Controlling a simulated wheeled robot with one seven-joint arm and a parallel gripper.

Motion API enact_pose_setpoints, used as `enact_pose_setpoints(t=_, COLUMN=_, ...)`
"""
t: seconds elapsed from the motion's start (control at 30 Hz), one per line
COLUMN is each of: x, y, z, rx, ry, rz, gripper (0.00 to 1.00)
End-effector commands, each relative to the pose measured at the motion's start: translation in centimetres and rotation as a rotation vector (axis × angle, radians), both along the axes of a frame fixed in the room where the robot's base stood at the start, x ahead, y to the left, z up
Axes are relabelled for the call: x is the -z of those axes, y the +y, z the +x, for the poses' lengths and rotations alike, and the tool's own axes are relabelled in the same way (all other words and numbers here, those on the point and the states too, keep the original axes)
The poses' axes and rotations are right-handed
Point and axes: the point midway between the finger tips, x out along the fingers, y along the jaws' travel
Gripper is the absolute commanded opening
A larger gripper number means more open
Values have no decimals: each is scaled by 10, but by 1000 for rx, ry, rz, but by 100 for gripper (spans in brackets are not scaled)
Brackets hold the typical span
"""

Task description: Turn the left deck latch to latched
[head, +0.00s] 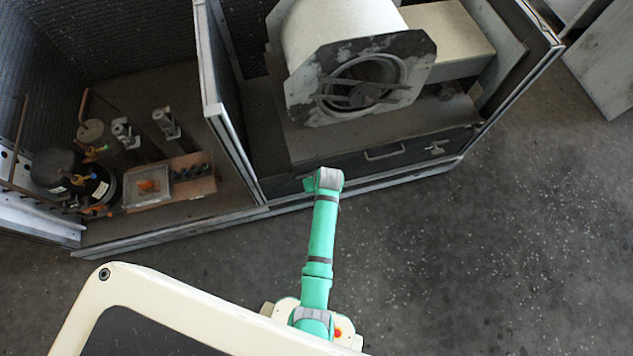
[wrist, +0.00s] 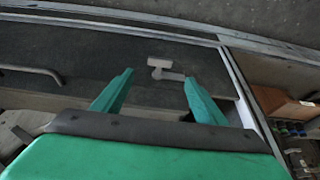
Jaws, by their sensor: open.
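The left deck latch (wrist: 164,63) is a small pale grey fitting on the dark front panel of the deck (wrist: 90,62). In the wrist view it shows between and a little beyond my fingertips, with a short lever pointing right. My gripper (wrist: 158,77) is open, its two green fingers spread either side of the latch, with nothing held. Whether a finger touches the latch I cannot tell. In the head view my arm's end hides the left latch. The right latch (head: 437,148) shows near the panel's right end.
A bar handle (head: 384,152) sits mid-panel, also in the wrist view (wrist: 32,71). The blower housing (head: 350,65) stands on the deck above. A divider post (head: 232,135) separates the compressor bay (head: 180,213) at left. The floor (head: 500,240) in front is clear.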

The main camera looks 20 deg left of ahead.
Motion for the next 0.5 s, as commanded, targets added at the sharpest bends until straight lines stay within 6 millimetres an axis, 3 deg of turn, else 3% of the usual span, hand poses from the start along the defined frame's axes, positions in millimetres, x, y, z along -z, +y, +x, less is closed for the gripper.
enact_pose_setpoints(t=0.5, x=66, y=16, z=22, rx=-2, ry=2, rz=-1, gripper=66)
